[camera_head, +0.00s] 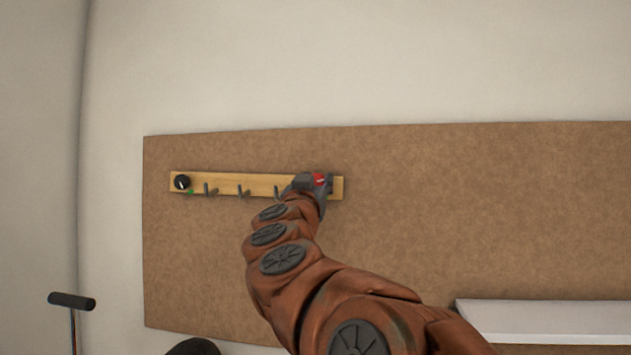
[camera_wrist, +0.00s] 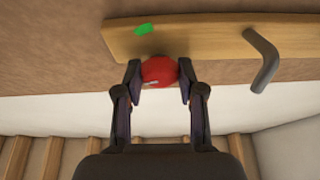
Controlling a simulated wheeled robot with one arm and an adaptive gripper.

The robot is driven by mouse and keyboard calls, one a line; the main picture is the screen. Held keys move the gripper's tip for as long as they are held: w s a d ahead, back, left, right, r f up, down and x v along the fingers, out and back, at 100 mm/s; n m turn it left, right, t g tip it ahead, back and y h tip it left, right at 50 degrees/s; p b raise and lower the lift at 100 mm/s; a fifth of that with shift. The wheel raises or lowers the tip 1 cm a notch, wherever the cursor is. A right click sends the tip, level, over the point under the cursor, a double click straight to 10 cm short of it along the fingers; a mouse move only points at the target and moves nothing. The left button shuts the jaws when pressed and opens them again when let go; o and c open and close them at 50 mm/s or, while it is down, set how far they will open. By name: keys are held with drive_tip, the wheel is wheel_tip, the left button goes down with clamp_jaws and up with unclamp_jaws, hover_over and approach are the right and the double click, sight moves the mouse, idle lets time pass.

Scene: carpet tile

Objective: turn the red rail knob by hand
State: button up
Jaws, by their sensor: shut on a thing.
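The red rail knob (camera_wrist: 158,71) sits at the lower edge of the wooden rail (camera_wrist: 210,36) in the wrist view. My gripper (camera_wrist: 159,82) is shut on it, one finger on each side. A small pale mark shows low on the knob's face. In the head view the rail (camera_head: 230,180) runs across a brown board, and my gripper (camera_head: 318,184) is at its right end. A bit of red (camera_head: 319,179) shows there between dark gripper parts; most of the knob is hidden.
A black knob (camera_head: 182,182) with a white mark is at the rail's left end. Several grey hooks (camera_head: 241,191) stick out along the rail; one hook (camera_wrist: 262,60) is close right of my fingers in the wrist view. A green mark (camera_wrist: 144,29) is beside the red knob. A white shelf (camera_head: 540,315) is lower right.

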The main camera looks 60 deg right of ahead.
drive_tip(key=shift+m+g+y+p, duration=0.35)
drive_tip(key=shift+m+g+p, duration=0.8)
drive_tip(key=shift+m, duration=1.95)
drive_tip(key=shift+m+g+y+p, duration=0.3)
drive_tip(key=shift+m+g+p, duration=0.9)
drive_tip(key=shift+m, duration=1.9)
drive_tip(key=shift+m+g+y+p, duration=0.35)
drive_tip(key=shift+m+g+p, duration=0.8)
drive_tip(key=shift+m, duration=1.95)
drive_tip(key=shift+g+b, duration=0.35)
drive_tip(key=shift+g, duration=0.05)
drive_tip(key=o, duration=1.1)
drive_tip(key=shift+a, duration=0.1)
drive_tip(key=a, duration=0.8)
drive_tip(key=a+f, duration=0.1)
drive_tip(key=a, duration=0.3)
drive_tip(key=shift+w, duration=0.2)
